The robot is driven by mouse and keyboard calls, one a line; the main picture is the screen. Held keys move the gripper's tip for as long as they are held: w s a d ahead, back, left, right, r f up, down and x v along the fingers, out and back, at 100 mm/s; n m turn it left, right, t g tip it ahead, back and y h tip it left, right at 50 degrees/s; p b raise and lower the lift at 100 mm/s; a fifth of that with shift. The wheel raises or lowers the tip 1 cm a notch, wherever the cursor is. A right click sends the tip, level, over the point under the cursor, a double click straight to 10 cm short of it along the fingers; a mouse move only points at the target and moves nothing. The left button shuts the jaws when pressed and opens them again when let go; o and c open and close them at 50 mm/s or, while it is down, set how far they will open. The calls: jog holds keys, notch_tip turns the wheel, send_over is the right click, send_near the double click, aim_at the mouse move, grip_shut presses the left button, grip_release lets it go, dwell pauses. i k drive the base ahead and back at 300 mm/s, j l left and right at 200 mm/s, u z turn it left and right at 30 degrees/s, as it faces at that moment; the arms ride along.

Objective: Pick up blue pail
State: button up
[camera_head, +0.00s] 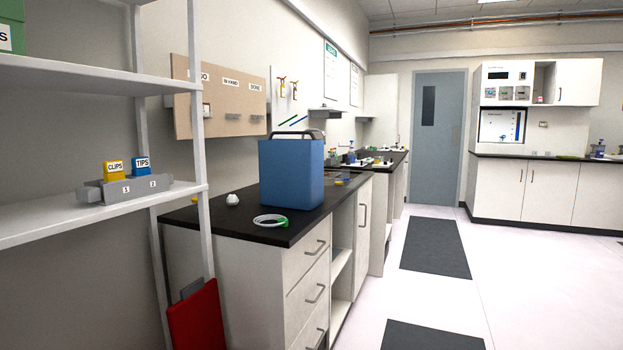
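The blue pail (291,174) stands upright on the black counter top (235,230), left of the picture's middle. It is a tall box shape with a dark handle (297,134) raised over its top. Its inside is hidden from here. My gripper does not show in this view, so I cannot see its fingers, and nothing held is visible.
A ring with a green part (271,220) and a small white object (232,200) lie near the pail. A white shelf rack (110,207) stands at the near left, with a red panel (197,318) below. Open floor (440,290) lies to the right.

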aim_at(291, 170)
jog(key=i+l, duration=0.2)
jog(key=l, duration=0.15)
jog(key=i+l, duration=0.2)
jog(key=l, duration=0.15)
jog(key=i+l, duration=0.2)
jog(key=l, duration=0.2)
jog(key=i+l, duration=0.2)
jog(key=l, duration=0.15)
